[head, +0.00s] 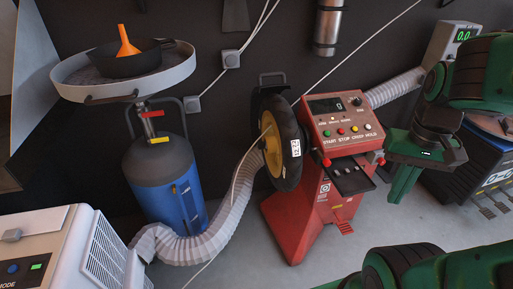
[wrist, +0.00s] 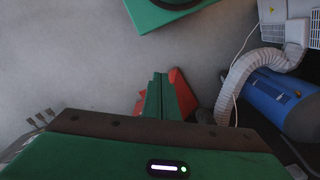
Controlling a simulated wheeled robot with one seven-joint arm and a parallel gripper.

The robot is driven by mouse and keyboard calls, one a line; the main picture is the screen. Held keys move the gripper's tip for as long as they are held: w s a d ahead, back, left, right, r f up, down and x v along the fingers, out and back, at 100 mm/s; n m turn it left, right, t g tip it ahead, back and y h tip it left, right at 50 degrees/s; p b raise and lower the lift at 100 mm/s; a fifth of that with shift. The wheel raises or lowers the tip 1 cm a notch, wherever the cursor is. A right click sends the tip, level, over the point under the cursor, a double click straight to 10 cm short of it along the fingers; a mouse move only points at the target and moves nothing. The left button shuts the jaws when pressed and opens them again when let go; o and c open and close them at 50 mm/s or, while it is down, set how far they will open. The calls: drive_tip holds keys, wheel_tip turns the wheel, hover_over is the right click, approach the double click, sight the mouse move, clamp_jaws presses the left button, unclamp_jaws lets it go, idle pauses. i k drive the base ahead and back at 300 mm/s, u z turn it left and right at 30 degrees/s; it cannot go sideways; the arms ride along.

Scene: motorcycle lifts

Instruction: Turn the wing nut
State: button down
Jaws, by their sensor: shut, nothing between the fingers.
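A red wheel balancer (head: 318,195) stands in the middle of the head view, with an upright black-tyred wheel (head: 285,150) mounted on its left side. The wheel has a yellow hub (head: 270,145). I cannot make out a wing nut clearly; the hub area is small and seen at an angle. My gripper (head: 402,186) is to the right of the balancer, apart from the wheel, pointing downward. In the wrist view its green fingers (wrist: 160,96) are together and empty. A part of the red balancer (wrist: 180,92) shows behind them, partly hidden.
A blue tank (head: 165,180) with a round tray (head: 120,75) holding a black pan and orange funnel stands at the left. A pale ribbed hose (head: 225,225) runs over the floor to a white machine (head: 60,250). A dark cabinet (head: 480,165) is at the right.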

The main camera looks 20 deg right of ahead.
sight(261, 144)
drive_tip(key=k, duration=1.15)
drive_tip(key=z, duration=0.2)
drive_tip(key=i, duration=1.6)
drive_tip(key=u, duration=0.75)
